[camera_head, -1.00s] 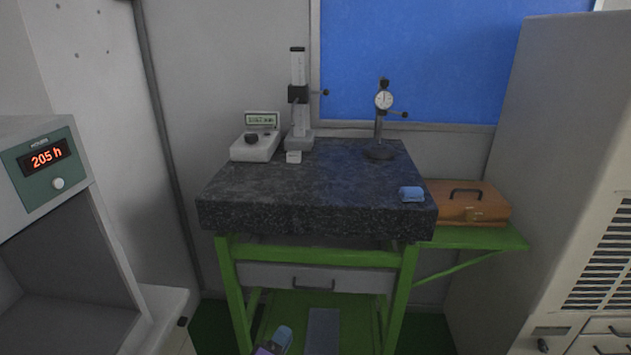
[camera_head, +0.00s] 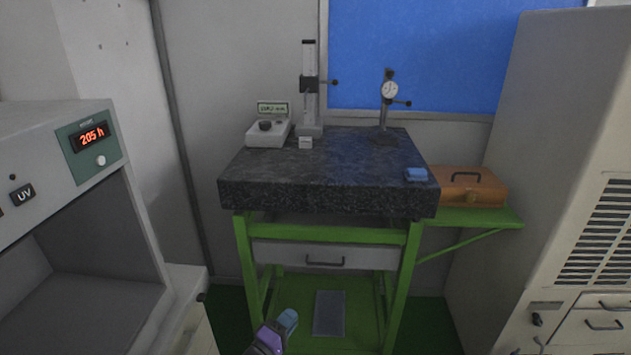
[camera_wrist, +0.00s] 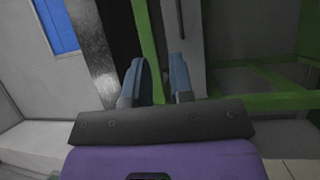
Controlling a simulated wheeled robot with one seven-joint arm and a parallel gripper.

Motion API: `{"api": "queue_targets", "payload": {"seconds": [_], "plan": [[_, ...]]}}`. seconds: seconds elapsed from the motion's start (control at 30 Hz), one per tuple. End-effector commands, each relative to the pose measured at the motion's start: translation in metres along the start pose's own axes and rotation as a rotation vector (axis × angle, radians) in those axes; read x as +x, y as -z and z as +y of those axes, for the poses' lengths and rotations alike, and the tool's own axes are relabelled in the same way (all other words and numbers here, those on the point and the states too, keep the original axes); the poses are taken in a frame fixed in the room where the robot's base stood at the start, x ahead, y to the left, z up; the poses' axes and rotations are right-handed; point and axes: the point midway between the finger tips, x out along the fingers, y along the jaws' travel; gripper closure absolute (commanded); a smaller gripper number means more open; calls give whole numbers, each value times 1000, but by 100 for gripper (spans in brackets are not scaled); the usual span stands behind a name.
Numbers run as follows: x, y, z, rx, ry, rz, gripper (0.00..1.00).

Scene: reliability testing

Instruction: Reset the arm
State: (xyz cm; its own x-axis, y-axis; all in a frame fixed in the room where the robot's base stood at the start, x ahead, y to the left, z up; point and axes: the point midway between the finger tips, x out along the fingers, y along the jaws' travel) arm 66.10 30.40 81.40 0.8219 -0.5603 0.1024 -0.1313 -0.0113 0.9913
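My gripper (camera_head: 288,320) shows at the bottom of the head view, low in front of the green stand, with part of my purple wrist behind it. In the wrist view its two blue fingers (camera_wrist: 160,78) are apart with nothing between them. The fingers look clear of the stand, though the exact distance is hard to tell.
A brown case (camera_head: 470,188) sits on the side shelf. Grey cabinets (camera_head: 60,150) flank both sides.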

Motion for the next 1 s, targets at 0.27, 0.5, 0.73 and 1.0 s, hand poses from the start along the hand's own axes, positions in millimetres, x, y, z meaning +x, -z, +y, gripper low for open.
{"api": "queue_targets", "payload": {"seconds": [0.27, 0.5, 0.73, 1.0], "plan": [[27, -7, 34, 0, 84, -154, 79], [66, -24, 86, 7, 230, -370, 79], [101, -50, 142, 29, 401, -563, 79], [135, -86, 208, 85, 613, -736, 79]]}}
